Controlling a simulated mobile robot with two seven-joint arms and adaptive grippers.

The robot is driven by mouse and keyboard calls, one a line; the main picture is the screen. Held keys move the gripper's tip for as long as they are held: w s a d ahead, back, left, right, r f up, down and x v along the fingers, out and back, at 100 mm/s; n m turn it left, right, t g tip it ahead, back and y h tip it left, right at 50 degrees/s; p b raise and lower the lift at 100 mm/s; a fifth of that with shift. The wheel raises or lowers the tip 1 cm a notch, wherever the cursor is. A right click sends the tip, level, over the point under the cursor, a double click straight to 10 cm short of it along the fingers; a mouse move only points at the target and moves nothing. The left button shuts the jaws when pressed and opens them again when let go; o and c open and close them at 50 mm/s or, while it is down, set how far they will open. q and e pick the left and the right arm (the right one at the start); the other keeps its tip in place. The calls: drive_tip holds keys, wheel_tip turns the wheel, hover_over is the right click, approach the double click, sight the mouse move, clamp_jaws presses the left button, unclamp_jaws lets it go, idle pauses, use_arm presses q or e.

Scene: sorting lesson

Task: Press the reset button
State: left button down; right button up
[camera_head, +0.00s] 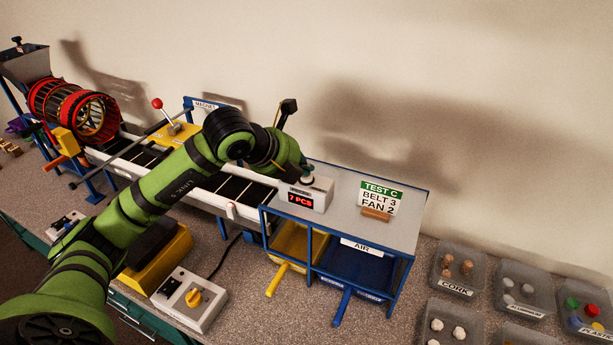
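A small grey counter box (318,194) with a red display reading "7 PCS" stands on the left part of the grey top of a blue-framed stand. My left arm reaches across from the lower left, and my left gripper (305,172) points down at the top of this box. The gripper tip is at or just above a small round part on the box top, which is mostly hidden; I cannot tell whether they touch. The fingers are too small and covered to show whether they are open or shut. My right gripper is not in view.
A sign (380,199) reading "TEST C, BELT 3, FAN 2" stands right of the box. A conveyor belt (235,188) runs behind my arm. A white control box with a yellow knob (194,297) is in front. Labelled bins, including cork (459,268), stand at the right.

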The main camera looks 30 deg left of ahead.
sight(303, 177)
use_arm(q)
drive_tip(key=shift+f, duration=0.25)
drive_tip(key=shift+r, duration=0.15)
idle(0.3)
drive_tip(key=shift+r, duration=0.7)
drive_tip(key=shift+r+p, duration=0.1)
drive_tip(key=shift+p, duration=0.2)
drive_tip(key=shift+r+p, duration=1.55)
drive_tip(key=shift+r, duration=0.9)
